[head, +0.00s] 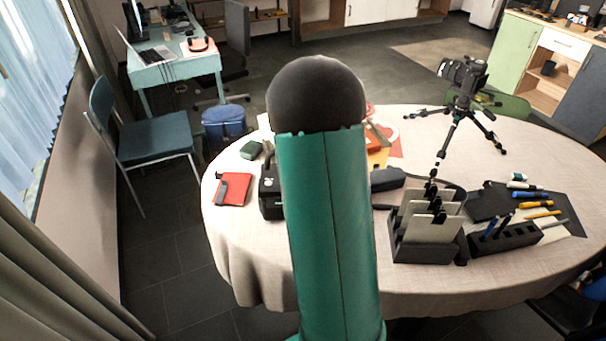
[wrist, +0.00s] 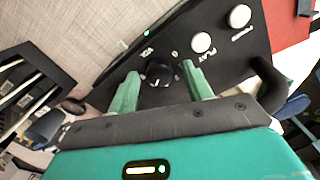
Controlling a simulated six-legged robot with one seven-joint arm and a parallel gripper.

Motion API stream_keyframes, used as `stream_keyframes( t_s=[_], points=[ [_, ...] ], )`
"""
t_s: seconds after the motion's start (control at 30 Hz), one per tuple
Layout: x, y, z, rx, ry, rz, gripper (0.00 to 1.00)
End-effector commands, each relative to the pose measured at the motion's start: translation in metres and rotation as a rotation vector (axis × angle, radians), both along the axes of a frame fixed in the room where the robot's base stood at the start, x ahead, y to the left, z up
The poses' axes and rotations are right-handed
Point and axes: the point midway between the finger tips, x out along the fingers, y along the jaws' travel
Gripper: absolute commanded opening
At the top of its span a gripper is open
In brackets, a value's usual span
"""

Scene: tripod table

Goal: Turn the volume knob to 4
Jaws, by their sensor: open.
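The volume knob (wrist: 158,75) is a small black knob on a dark panel (wrist: 215,62) in the wrist view. Pale markings, including "VOL" and a "0", surround it; I cannot read its setting clearly. My gripper (wrist: 161,69) is open, its two green fingers on either side of the knob, with gaps that look small. I cannot tell whether either finger touches it. Two white round buttons, labelled PLAY (wrist: 201,43) and POWER (wrist: 240,16), sit to the right. In the head view, my arm hides the gripper and the knob; a black box (head: 269,198) shows partly beside the arm.
The round table (head: 400,280) has a pale cloth. A red notebook (head: 232,190) lies left of the black box. A black card holder (head: 420,249), a pen rack (head: 505,238) and a camera on a tripod (head: 462,85) stand to the right. Small green light shows on the panel.

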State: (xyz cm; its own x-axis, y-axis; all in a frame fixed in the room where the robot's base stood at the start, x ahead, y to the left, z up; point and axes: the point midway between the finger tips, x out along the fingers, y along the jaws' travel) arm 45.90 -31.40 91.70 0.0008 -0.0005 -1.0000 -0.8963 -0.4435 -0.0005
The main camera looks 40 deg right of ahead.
Motion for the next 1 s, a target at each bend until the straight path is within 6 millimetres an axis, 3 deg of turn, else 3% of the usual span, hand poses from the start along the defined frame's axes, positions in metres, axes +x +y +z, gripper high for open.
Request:
stream_keyframes(
  t_s=[0.27, 0.73, 1.0],
  points=[
    [0.000, 0.000, 0.022, -0.001, -0.003, 0.000, 0.50],
    [0.000, 0.000, 0.120, -0.002, -0.003, 0.000, 0.50],
    [0.000, 0.000, 0.138, 0.000, 0.000, 0.000, 0.50]
  ],
)
